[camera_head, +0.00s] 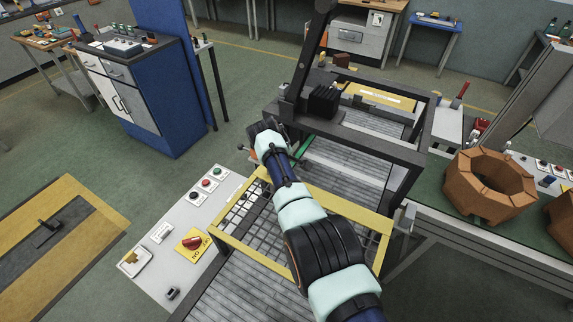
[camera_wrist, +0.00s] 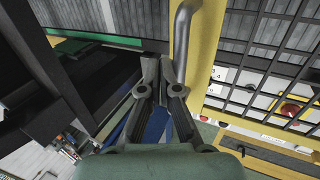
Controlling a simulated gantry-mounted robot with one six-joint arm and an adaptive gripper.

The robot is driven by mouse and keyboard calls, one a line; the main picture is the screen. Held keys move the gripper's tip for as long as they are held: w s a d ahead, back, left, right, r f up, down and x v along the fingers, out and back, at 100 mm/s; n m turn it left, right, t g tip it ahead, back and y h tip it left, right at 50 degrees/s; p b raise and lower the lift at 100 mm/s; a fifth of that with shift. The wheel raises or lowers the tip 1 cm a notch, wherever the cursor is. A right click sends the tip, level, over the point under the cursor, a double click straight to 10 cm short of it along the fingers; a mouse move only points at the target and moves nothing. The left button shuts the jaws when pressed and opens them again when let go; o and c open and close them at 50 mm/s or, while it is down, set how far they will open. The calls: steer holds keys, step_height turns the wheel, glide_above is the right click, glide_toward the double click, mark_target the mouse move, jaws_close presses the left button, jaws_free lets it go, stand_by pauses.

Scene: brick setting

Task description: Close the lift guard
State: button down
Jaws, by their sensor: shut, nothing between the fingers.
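The lift guard is a yellow frame with dark wire mesh (camera_head: 240,213). It lies tilted over the grey slatted lift bed, partly hidden behind my arm. In the wrist view the guard's yellow edge bar (camera_wrist: 204,60) runs up the picture, with mesh on its right. A bent grey handle (camera_wrist: 182,40) is fixed along this bar. My gripper (camera_wrist: 158,68) is shut and empty, its fingertips just left of the handle. I cannot tell whether they touch it. In the head view my gripper is near the guard's far edge, its fingertips hidden.
A dark machine frame (camera_head: 375,143) stands beyond the guard. A control panel (camera_head: 172,243) with buttons and a red-yellow switch (camera_head: 193,243) is at the left. Brown octagonal brickwork (camera_head: 490,187) sits on the right bench. Open green floor lies at the left.

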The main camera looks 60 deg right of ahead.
stand_by(0.4)
step_height(320, 180, up, 14)
steer(key=d+p, duration=0.2)
steer(key=p, duration=0.5)
steer(key=shift+w+d+f, duration=0.15)
steer(key=shift+w+d, duration=0.05)
steer(key=shift+d, duration=0.15)
steer(key=w+a+t+p, duration=0.3)
steer(key=w+a+p, duration=0.1)
steer(key=w+a, duration=0.4)
steer(key=a+r+m+t+p, duration=0.1)
steer(key=a+r+t+p, duration=0.3)
steer(key=a, duration=1.5)
steer(key=s+a+r+t+y+p, duration=0.1)
steer(key=s+a+r+t+y, duration=0.1)
steer(key=s+a+r, duration=0.4)
steer(key=s+a+r+t+y+p, duration=0.2)
steer(key=s+a+r, duration=0.4)
steer(key=s+a, duration=0.5)
steer(key=a+t, duration=0.1)
steer(key=a, duration=0.2)
steer(key=shift+s+r+m+y, duration=0.25)
steer(key=shift+s+m+y, duration=0.05)
steer(key=shift+a, duration=0.1)
